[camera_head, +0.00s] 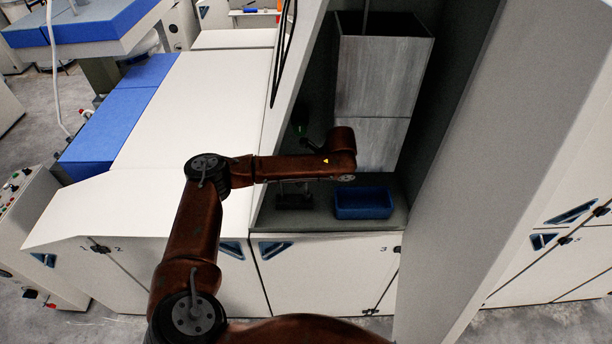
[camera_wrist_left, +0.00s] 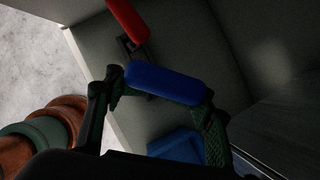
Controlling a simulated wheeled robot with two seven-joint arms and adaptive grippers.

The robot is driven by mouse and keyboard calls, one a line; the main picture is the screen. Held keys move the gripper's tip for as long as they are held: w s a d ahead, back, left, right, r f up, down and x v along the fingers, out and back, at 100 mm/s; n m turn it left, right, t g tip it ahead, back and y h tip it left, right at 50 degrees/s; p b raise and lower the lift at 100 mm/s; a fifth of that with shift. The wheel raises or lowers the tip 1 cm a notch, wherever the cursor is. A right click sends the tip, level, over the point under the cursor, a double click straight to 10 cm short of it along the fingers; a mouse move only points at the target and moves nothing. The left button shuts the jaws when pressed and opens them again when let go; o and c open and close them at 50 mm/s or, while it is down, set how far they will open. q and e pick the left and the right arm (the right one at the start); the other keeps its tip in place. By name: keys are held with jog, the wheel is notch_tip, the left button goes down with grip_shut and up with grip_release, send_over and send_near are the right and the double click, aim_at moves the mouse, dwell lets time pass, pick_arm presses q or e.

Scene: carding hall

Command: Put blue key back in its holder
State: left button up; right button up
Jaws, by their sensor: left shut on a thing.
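The blue key (camera_wrist_left: 165,82) shows in the left wrist view as a rounded blue handle lying across between the two fingers. My left gripper (camera_wrist_left: 160,90) is shut on it, with one dark green-padded finger at each end. A dark base (camera_head: 293,198) sits on the shelf below my forearm in the head view. My right gripper is out of view.
A red handle (camera_wrist_left: 127,20) is by the dark bracket. A blue tray (camera_head: 363,204) stands on the recess shelf, right of the dark base. A grey metal duct (camera_head: 378,80) fills the back. A pale cabinet wall (camera_head: 500,170) borders the recess on the right.

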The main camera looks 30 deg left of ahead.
pick_arm(q)
jog(key=shift+f, duration=0.45)
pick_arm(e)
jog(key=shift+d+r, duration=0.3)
pick_arm(q)
jog(key=shift+f, duration=0.2)
jog(key=o, duration=1.8)
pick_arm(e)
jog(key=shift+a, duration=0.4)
